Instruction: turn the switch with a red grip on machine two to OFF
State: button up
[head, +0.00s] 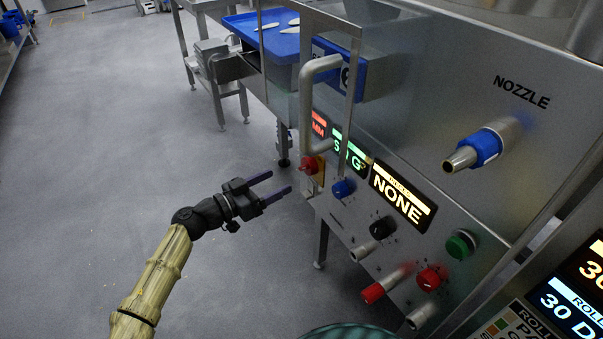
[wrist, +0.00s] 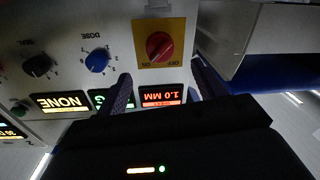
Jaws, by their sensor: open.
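The switch with a red grip (head: 309,165) is on the left end of the steel machine's front panel in the head view, partly behind a bent metal handle. In the wrist view, which is upside down, its round red grip (wrist: 158,45) sits on a yellow plate (wrist: 178,27) with small ON and OFF lettering; which one it points at I cannot tell. My gripper (head: 279,183) is open and empty, left of the switch and apart from it. In the wrist view its two fingers (wrist: 161,78) straddle the line towards the switch.
A blue knob (head: 343,188), a black knob (head: 382,227), a green button (head: 461,244) and a red button (head: 430,278) share the panel. A red-tipped lever (head: 385,286) sticks out below. The bent handle (head: 308,110) juts out above the switch. The floor at left is clear.

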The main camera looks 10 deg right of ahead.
aim_at(302, 169)
jog(key=b+x, duration=0.2)
jog(key=x, duration=0.7)
jog(key=shift+b, duration=0.3)
jog(key=c, duration=1)
jog(key=shift+o, duration=0.2)
